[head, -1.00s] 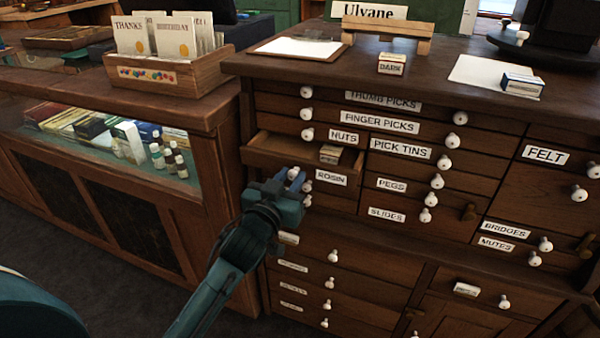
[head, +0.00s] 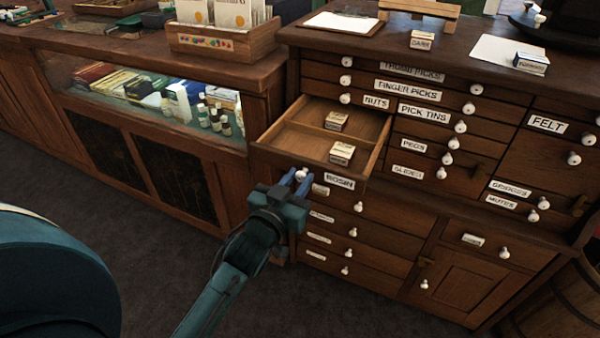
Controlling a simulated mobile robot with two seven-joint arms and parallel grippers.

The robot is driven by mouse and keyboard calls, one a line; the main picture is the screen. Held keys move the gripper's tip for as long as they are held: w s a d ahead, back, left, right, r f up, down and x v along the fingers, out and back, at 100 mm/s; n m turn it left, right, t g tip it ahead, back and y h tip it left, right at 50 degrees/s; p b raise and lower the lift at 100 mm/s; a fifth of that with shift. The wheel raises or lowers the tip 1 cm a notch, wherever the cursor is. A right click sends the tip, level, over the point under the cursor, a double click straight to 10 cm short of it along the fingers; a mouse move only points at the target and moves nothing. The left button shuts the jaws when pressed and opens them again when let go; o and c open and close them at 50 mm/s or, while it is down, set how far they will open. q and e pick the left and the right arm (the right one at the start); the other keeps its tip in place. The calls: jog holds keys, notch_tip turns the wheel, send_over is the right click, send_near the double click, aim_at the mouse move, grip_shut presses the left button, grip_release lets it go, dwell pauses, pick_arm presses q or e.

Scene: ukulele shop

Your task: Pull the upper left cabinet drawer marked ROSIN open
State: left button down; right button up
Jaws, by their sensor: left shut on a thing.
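The ROSIN drawer (head: 262,146) is pulled well out of the upper left part of the wooden cabinet. Its white ROSIN label (head: 340,181) is on its front, to the right of the knob. Two small boxes lie inside: one farther back (head: 336,120) and one nearer the front (head: 342,153), with a divider between them. My left gripper (head: 300,177) is shut on the drawer's white knob (head: 301,174), with its blue fingers around it. My right gripper is not in view.
Other closed drawers with white knobs surround it, including NUTS (head: 376,101) above and PEGS (head: 413,146) to the right. A glass display counter (head: 150,90) stands to the left. Dark floor (head: 130,235) is free in front. A barrel (head: 560,290) stands at the lower right.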

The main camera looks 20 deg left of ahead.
pick_arm(q)
jog(key=shift+s, duration=0.2)
jog(key=c, duration=1.2)
grip_release()
jog(key=s, duration=1.3)
jog(key=shift+a, duration=0.25)
